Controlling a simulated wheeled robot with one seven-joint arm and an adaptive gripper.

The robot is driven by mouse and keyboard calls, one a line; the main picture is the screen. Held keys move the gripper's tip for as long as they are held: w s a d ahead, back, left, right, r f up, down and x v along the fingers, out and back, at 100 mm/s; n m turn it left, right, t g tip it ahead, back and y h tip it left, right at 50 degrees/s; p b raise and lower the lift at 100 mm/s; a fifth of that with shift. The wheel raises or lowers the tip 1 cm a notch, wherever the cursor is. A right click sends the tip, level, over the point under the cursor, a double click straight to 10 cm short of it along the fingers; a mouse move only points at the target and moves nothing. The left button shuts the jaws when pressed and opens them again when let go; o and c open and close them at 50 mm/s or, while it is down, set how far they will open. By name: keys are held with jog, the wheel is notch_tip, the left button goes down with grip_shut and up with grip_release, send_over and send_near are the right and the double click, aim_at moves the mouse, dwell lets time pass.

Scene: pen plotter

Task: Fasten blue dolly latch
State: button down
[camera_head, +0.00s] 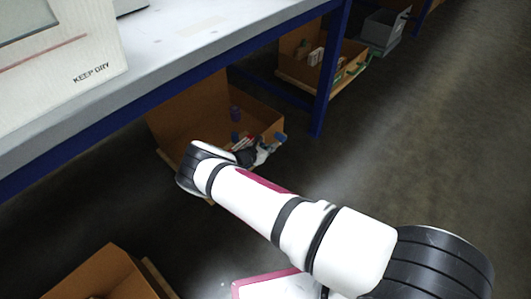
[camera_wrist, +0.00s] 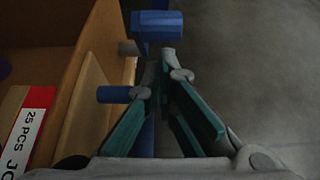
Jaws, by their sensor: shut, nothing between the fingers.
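A blue block-shaped handle (camera_wrist: 157,24) shows at the top of the wrist view, just beyond the fingertips; it also shows in the head view (camera_head: 281,137). A shorter blue cylinder (camera_wrist: 112,94) sticks out beside the wooden dolly edge (camera_wrist: 88,105), left of the fingers. I cannot tell how the two blue parts connect or whether the latch is fastened. My gripper (camera_wrist: 166,62) is shut and empty, its fingertips close below the blue handle; contact is unclear. In the head view my gripper (camera_head: 262,152) is at the right side of the open cardboard box (camera_head: 185,105).
A red-and-white labelled item (camera_wrist: 27,128) lies inside the box. The blue-framed table (camera_head: 190,60) stands above, its leg (camera_head: 330,75) behind the gripper. Another box (camera_head: 293,75) and a grey bin (camera_head: 383,30) are farther back. The floor at right (camera_head: 440,130) is clear.

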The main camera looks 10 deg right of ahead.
jog(key=shift+w+d+f, duration=0.25)
jog(key=shift+w+d, duration=0.05)
jog(key=shift+d, duration=0.1)
jog(key=shift+r, duration=0.1)
jog(key=shift+w+d+r+g+y+p, duration=0.1)
jog(key=shift+d+r+g+y+p, duration=0.15)
jog(key=shift+g+y+p, duration=0.35)
